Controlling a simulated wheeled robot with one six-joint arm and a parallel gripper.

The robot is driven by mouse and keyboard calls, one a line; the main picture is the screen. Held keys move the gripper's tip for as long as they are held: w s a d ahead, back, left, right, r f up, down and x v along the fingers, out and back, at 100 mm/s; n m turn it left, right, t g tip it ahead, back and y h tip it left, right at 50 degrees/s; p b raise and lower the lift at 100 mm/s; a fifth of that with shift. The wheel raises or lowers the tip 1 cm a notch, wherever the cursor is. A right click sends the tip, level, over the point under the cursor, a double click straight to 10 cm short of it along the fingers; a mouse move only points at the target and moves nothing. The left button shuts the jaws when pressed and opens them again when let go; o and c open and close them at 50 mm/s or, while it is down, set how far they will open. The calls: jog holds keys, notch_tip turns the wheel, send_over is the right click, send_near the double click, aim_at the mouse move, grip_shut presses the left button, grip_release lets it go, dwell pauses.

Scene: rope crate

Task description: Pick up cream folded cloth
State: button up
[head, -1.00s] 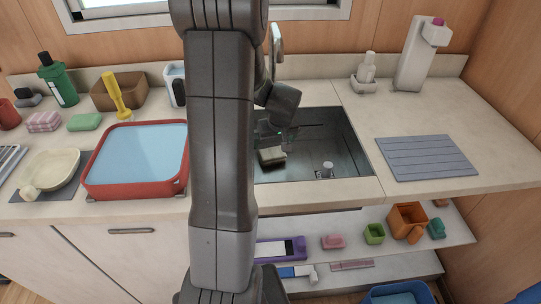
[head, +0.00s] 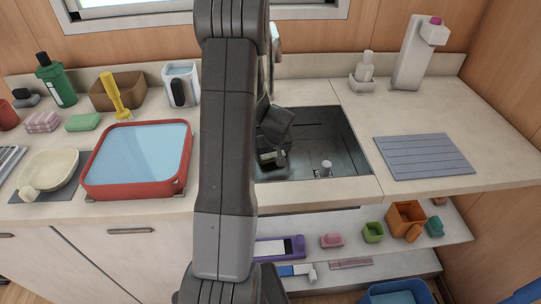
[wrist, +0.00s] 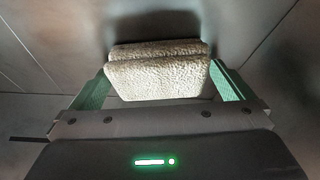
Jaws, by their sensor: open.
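The cream folded cloth (wrist: 160,78) lies in the sink basin and shows in the wrist view between the green fingers of my gripper (wrist: 162,90). The fingers are open, one on each side of the cloth, with a small gap at least near the right finger. In the head view only a small pale piece of the cloth (head: 268,157) shows, mostly hidden by my gripper (head: 272,158) and arm.
The steel sink (head: 345,155) has walls close around my gripper, and a small light upright object (head: 326,168) stands in it. A red basin (head: 140,193) of water stands left on the counter. A grey-blue ribbed mat (head: 425,157) lies at right.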

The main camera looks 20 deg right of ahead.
jog(key=c, duration=1)
jog(key=shift+r, duration=0.1)
